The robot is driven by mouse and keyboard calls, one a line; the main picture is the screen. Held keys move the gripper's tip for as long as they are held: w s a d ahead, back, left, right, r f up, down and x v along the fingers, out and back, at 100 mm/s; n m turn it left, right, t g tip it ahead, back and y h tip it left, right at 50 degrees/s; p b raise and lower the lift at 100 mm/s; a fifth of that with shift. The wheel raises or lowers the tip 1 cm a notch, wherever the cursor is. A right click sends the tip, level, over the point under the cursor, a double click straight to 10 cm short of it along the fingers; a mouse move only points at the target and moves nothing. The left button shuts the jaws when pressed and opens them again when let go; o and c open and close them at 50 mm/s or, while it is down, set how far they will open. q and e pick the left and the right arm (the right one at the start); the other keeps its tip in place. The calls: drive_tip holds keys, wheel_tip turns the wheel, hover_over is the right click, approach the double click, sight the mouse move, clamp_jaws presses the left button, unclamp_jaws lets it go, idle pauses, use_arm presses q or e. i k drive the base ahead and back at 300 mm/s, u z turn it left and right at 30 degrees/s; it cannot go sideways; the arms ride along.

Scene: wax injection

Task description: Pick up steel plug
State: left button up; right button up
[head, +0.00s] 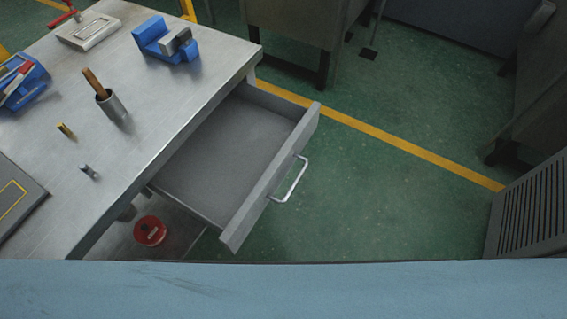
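A small grey metal cylinder (88,171), which looks like the steel plug, lies or stands on the steel workbench (165,100) near its front left part. A small brass-coloured piece (66,130) is a little farther back on the same bench. A grey metal cup (112,106) with a brown-handled tool in it stands behind and to the right of the plug. Neither of my grippers shows in the head view.
An open, empty grey drawer (225,150) juts out from the bench's right side. A blue vise (165,41), a blue bin (22,82) and a red-handled clamp on a plate (88,32) are on the bench. A red round can (150,231) sits below the drawer.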

sight(84, 168)
drive_tip(key=k, duration=0.15)
drive_tip(key=u, duration=1.65)
drive_tip(key=i, duration=0.1)
drive_tip(key=z, duration=0.15)
